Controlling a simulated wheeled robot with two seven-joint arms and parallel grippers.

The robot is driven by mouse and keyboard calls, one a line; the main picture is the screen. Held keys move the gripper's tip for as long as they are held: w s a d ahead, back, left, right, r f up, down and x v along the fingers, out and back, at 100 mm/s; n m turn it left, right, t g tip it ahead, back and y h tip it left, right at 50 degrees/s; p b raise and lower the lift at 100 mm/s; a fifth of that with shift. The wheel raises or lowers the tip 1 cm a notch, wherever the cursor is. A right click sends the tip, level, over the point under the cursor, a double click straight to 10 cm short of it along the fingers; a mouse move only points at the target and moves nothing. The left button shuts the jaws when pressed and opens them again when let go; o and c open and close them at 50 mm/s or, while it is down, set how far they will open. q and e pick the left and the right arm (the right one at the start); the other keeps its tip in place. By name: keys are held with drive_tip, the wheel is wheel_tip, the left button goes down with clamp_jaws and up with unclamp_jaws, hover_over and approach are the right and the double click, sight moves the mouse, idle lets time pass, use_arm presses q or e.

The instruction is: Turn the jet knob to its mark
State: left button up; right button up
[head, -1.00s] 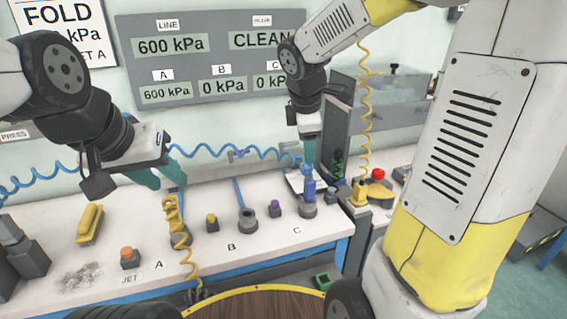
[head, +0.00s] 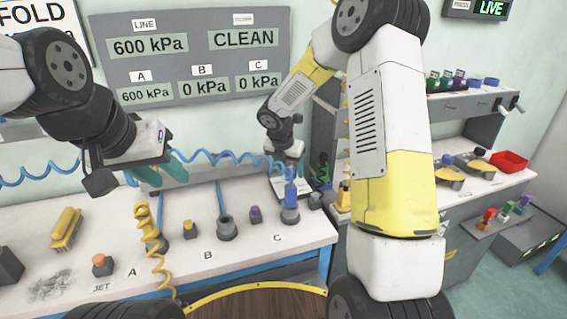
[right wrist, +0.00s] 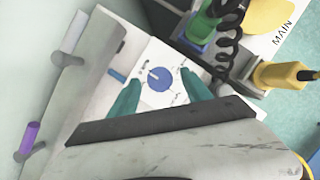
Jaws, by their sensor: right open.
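A blue round knob (right wrist: 158,78) with a white pointer line sits on a white plate (right wrist: 150,55) in the right wrist view. Its printing is too small to read. My right gripper (right wrist: 160,92) is open, its teal fingers on either side of the knob in that view; contact cannot be told. In the head view the right gripper (head: 290,172) is above the back of the bench, by the blue fitting at C. An orange knob (head: 101,264) stands behind the JET label at the bench's front left. My left gripper (head: 160,177) is open and empty above the bench.
The bench (head: 215,262) carries several fittings, a yellow brush (head: 66,229) and a coiled yellow hose (head: 150,240). The wall panel (head: 190,60) reads LINE 600 kPa, CLEAN. A red tray (head: 510,162) is on the right shelf. Green and yellow fittings crowd the right wrist view's upper right.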

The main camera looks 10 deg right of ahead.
drive_tip(key=shift+w+d+f, duration=0.1)
drive_tip(key=shift+w+f, duration=0.05)
drive_tip(key=shift+f, duration=0.3)
clamp_jaws()
